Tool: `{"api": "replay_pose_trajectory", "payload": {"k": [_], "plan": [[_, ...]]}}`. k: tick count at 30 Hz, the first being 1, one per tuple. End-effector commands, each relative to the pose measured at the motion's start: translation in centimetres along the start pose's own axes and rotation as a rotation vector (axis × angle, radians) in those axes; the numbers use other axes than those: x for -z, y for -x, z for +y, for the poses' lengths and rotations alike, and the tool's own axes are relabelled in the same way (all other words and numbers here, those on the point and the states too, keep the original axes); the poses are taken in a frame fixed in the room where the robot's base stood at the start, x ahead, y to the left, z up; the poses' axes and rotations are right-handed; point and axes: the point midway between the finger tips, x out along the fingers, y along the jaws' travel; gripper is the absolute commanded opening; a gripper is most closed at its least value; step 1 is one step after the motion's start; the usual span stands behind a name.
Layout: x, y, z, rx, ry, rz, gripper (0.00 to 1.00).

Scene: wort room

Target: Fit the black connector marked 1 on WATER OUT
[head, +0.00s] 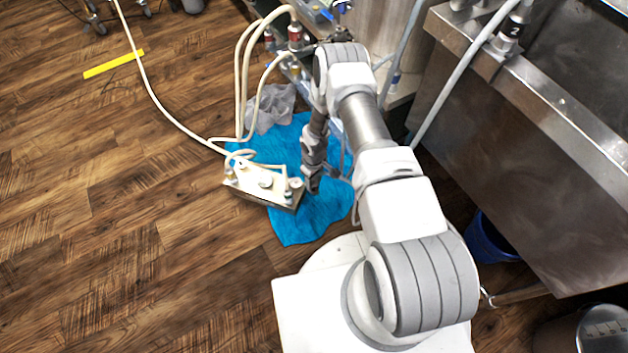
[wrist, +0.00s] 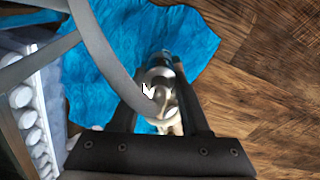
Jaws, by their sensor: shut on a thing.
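My gripper (head: 313,180) is low over the blue cloth, just right of a metal box (head: 268,190) with several fittings on top. In the wrist view, my gripper (wrist: 163,100) is shut on a metal and dark connector (wrist: 162,76). It carries a small white mark that I cannot read, so I cannot confirm it is number 1. A grey hose (wrist: 105,55) curves down to or across it. A separate black connector marked 2 (head: 513,30) sits at the steel tank's edge at upper right. I cannot read a WATER OUT label in either view.
Blue cloth (head: 290,228) lies under the box, with a grey cloth (head: 270,107) behind it. Cream hoses (head: 175,118) run to the box. The steel tank (head: 530,130) and a blue bucket (head: 485,240) stand at right. Open wood floor (head: 110,230) is at left.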

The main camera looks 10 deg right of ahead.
Motion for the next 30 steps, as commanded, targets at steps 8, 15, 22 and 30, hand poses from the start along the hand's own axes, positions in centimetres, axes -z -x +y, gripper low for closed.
{"api": "replay_pose_trajectory", "payload": {"k": [8,15,22,30], "plan": [[0.0,0.1,0.0,0.000,0.000,0.001,0.00],[0.0,1.4,0.0,0.000,0.000,0.001,0.00],[0.1,2.8,0.1,-0.001,0.000,0.001,0.00],[0.1,4.4,0.0,-0.001,0.000,0.001,0.00]]}}
